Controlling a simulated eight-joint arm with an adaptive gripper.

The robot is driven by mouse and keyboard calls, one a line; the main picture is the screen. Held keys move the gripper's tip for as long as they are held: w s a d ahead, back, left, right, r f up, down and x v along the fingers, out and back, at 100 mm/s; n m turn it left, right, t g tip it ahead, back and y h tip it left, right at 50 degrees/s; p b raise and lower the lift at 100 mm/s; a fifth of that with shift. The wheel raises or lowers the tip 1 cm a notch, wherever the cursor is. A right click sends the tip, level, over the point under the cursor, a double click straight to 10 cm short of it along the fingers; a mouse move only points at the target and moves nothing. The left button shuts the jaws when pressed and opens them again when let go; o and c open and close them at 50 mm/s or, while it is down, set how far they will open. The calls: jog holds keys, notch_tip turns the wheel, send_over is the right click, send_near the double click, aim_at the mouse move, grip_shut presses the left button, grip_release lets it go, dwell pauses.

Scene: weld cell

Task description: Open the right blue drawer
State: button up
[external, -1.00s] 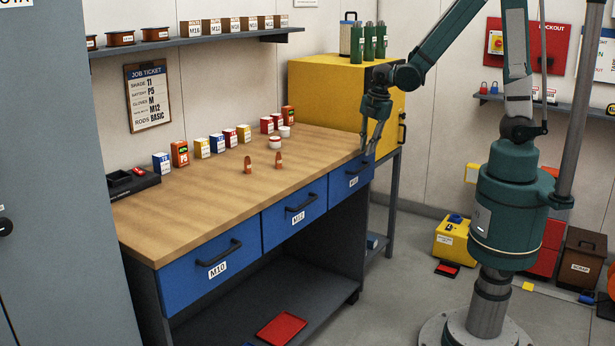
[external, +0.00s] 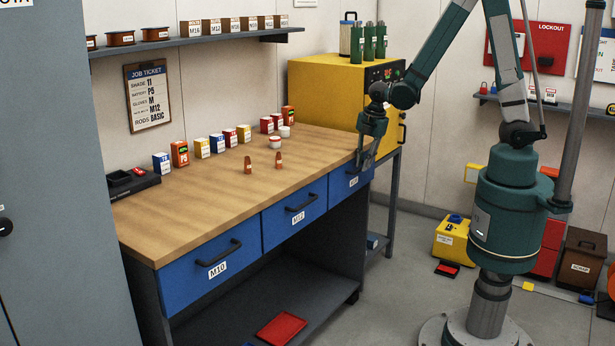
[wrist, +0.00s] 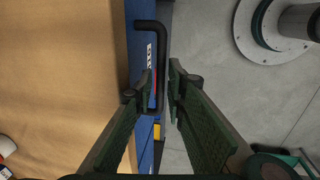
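The right blue drawer (external: 342,192) is closed at the right end of the bench, its front level with the other drawers. In the wrist view the dark drawer handle (wrist: 161,38) stands out from the blue front. My gripper's fingertips (wrist: 161,74) are on either side of the handle bar, the left one on the drawer side and the right one outside. The fingers look apart, with a small gap to the bar; contact is not clear.
The middle drawer (external: 277,228) and left drawer (external: 190,283) are closed. The wooden benchtop (external: 215,205) holds small boxes and two orange-brown pieces. A yellow cabinet (external: 320,95) stands behind the bench's right end.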

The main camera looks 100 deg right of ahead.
jog(key=shift+f, duration=0.25)
grip_shut()
jog(key=s+a+p, duration=0.1)
jog(key=s+a, duration=2.2)
grip_release()
